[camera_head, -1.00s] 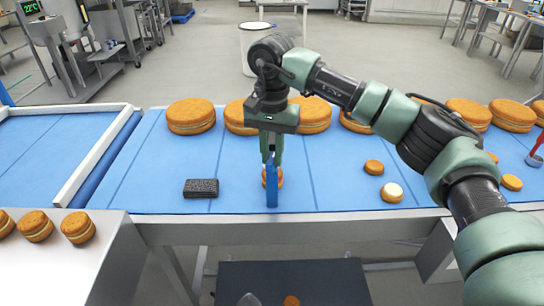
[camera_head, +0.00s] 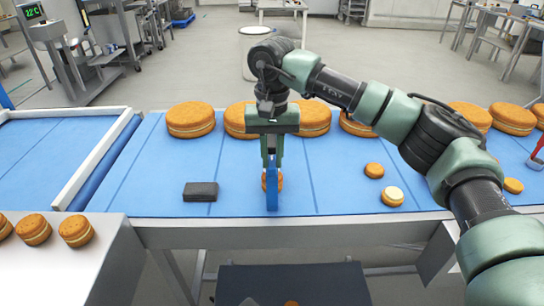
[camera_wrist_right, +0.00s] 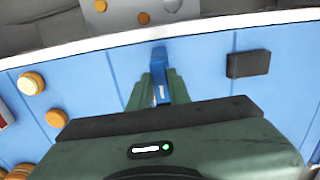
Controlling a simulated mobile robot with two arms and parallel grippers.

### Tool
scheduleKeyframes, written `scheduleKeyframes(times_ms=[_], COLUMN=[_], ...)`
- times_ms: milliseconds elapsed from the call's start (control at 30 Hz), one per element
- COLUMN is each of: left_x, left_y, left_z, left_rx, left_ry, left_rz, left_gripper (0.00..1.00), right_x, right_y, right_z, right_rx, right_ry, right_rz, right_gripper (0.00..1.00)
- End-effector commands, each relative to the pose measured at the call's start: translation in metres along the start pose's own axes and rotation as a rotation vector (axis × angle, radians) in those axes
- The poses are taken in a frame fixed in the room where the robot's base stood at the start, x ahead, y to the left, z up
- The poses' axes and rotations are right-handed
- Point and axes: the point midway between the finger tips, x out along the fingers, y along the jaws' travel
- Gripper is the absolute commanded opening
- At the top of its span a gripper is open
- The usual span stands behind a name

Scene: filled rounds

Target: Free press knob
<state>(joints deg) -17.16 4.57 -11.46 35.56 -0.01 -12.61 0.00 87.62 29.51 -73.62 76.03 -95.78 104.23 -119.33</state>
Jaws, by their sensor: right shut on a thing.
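I cannot make out a press knob in either view. My right gripper (camera_head: 272,166) hangs over the blue belt (camera_head: 240,165), fingers down. It is shut on a narrow, flat blue piece (camera_head: 272,195) that stands upright near the belt's front edge. In the right wrist view the blue piece (camera_wrist_right: 158,65) shows between the green fingers (camera_wrist_right: 160,90). A small round cake (camera_head: 280,180) is partly hidden behind the piece; whether they touch is unclear. My left gripper is not in view.
A dark block (camera_head: 200,191) lies on the belt to the left. Large cakes (camera_head: 190,119) line the belt's back. Two small cakes (camera_head: 374,171) (camera_head: 393,196) lie to the right. Several filled rounds (camera_head: 76,230) sit on the white table at left.

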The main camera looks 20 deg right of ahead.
Motion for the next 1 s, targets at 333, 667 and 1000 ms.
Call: scheduleKeyframes(times_ms=[333, 667, 1000], left_x=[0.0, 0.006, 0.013], left_y=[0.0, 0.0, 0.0], left_z=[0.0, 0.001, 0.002], left_rx=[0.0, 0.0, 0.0], left_ry=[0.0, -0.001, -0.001], left_rz=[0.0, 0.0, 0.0], left_gripper=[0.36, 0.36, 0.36], right_x=[-0.001, -0.021, -0.073], right_y=[0.0, -0.001, -0.001], right_z=[0.0, -0.001, -0.001], right_rx=[-0.002, -0.001, 0.0], right_ry=[0.002, 0.005, 0.004], right_rz=[-0.001, -0.002, -0.002], right_gripper=[0.27, 0.27, 0.27])
